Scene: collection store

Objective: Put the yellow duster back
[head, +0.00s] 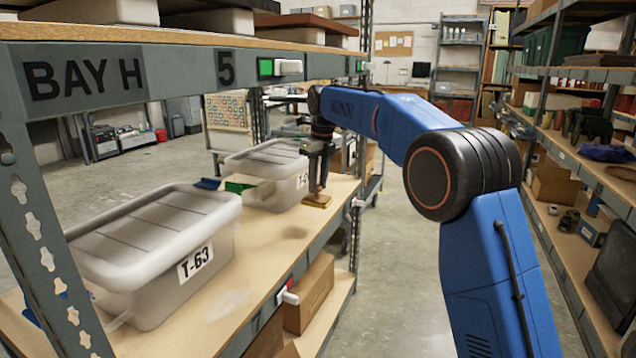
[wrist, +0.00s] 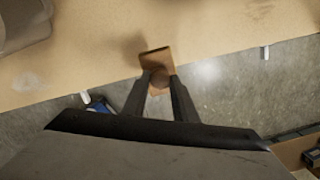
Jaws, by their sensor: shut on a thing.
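My gripper (head: 318,186) is at the front edge of the middle shelf, its fingers pointing down. It is shut on a small ochre-brown block, which looks like the yellow duster (head: 317,200). In the wrist view, the fingers (wrist: 160,82) close on a round brown knob on top of the duster (wrist: 155,58). The duster overlaps the shelf edge in that view. I cannot tell whether it touches the board or hangs just above it.
On the shelf board (head: 262,238), a lidded grey bin marked T-63 (head: 160,250) stands near. A second lidded bin (head: 270,180) stands just left of my gripper, with green and blue items (head: 238,186) beside it. Bare board lies between the bins. Loaded shelving (head: 565,150) lines the aisle's right.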

